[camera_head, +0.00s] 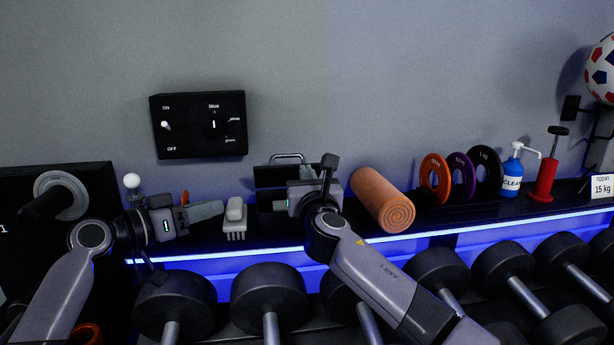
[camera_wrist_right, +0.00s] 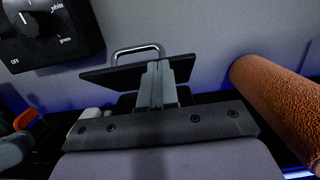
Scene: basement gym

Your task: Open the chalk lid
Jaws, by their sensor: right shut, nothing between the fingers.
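The chalk box (camera_head: 264,201) is a dark container on the shelf by the wall, mostly hidden behind my right gripper. Its dark lid (camera_head: 272,176) has a metal loop handle (camera_head: 287,156) at the top. In the right wrist view the lid (camera_wrist_right: 98,77) is a flat dark slab, with the handle (camera_wrist_right: 138,50) at its far side. My right gripper (camera_wrist_right: 158,70) is shut and empty, its fingers over the middle of the lid; I cannot tell whether they touch it. My left gripper (camera_head: 220,208) is left of the box, pointing right; its jaw gap is unclear.
A pale brush (camera_head: 235,217) lies between my left gripper and the box. An orange foam roller (camera_head: 377,196) lies close on the right, then weight plates (camera_head: 435,177) and a cleaner bottle (camera_head: 511,175). Dumbbells (camera_head: 270,295) line the rack below. A switch panel (camera_head: 198,140) hangs above.

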